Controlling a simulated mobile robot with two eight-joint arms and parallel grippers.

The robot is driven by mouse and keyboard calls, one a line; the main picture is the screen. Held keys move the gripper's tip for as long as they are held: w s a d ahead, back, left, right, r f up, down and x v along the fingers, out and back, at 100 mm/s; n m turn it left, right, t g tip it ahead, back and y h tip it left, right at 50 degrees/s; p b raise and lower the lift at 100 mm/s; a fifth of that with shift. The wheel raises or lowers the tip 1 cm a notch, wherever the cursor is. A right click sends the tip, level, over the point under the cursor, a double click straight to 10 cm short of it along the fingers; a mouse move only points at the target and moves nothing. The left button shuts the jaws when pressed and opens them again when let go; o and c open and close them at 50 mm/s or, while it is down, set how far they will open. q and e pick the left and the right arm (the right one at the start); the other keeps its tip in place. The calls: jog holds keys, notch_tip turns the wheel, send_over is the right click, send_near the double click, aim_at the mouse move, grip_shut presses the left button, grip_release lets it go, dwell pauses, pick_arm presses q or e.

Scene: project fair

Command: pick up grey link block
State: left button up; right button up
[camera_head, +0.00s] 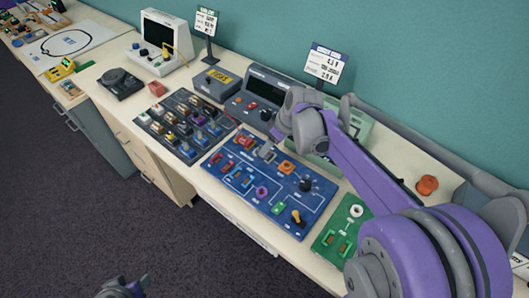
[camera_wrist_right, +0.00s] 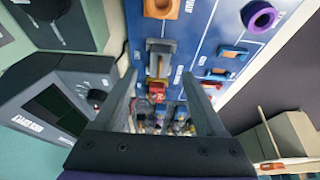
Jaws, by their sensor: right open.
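The grey link block (camera_head: 267,152) sits near the upper edge of the blue board (camera_head: 300,217), just below my right gripper (camera_head: 275,138). In the right wrist view the grey block (camera_wrist_right: 161,45) lies just ahead of the fingertips, roughly between their lines. My right gripper (camera_wrist_right: 158,78) is open there, with nothing seen held between its fingers. An orange-tan piece sits right beside the grey block. My left gripper (camera_head: 125,289) shows only partly at the bottom edge of the head view, away from the table, and its jaws are unclear.
Red and blue blocks, a purple ring (camera_head: 262,192) and a black knob (camera_head: 305,185) are on the board. A dark tray (camera_head: 150,122) of several parts lies left of it. A grey meter box (camera_head: 250,105) stands behind, and a green board (camera_head: 335,243) lies to the right.

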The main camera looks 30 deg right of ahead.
jog(key=x, duration=0.4)
jog(key=shift+w+f, duration=0.3)
grip_shut()
